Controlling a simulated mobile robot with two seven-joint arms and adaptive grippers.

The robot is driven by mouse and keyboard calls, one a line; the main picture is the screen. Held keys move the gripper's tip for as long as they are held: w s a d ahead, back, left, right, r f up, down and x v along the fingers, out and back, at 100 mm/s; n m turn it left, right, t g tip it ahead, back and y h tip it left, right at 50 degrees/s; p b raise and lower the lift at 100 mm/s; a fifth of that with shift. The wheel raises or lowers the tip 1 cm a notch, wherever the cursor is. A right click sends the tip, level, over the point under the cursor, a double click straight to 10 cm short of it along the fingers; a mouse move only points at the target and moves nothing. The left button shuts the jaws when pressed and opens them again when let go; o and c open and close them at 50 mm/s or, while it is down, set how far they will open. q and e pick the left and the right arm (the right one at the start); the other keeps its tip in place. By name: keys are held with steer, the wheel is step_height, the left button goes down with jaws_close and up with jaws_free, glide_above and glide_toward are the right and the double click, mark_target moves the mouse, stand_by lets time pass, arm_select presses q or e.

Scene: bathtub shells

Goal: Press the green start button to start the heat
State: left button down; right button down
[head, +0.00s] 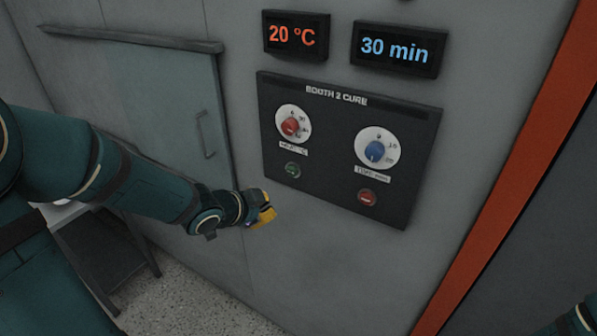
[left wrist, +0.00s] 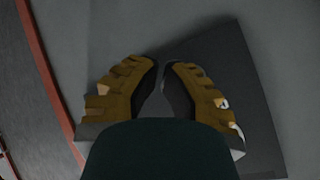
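The green button (head: 293,170) sits low on the left side of the dark control panel (head: 326,197), under a red dial (head: 290,127). The panel is headed BOOTH 2 CURE. My left gripper (head: 268,212), with yellow fingers, is below and left of the green button, outside the panel's lower left edge in the head view. It does not appear to touch the button. In the left wrist view its fingertips (left wrist: 160,64) come together with nothing held, and the dark panel (left wrist: 254,130) lies beyond them. The fingers and wrist hide the button there. My right gripper is out of view.
A red button (head: 367,197) sits right of the green one, under a blue dial (head: 376,151). Above, one display (head: 296,36) reads 20 °C and another (head: 399,49) reads 30 min. A door with a handle (head: 205,135) is at left. An orange-red post (head: 515,165) stands at right.

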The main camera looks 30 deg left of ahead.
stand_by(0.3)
arm_select(q)
steer(key=w+b, duration=0.1)
steer(key=w, duration=0.7)
steer(key=shift+w+d, duration=0.35)
steer(key=shift+w, duration=0.15)
stand_by(1.2)
steer(key=shift+w, duration=0.3)
steer(key=shift+w, duration=0.4)
stand_by(0.8)
steer(key=shift+s, duration=0.85)
steer(key=shift+s+a, duration=0.2)
steer(key=shift+s, duration=2.3)
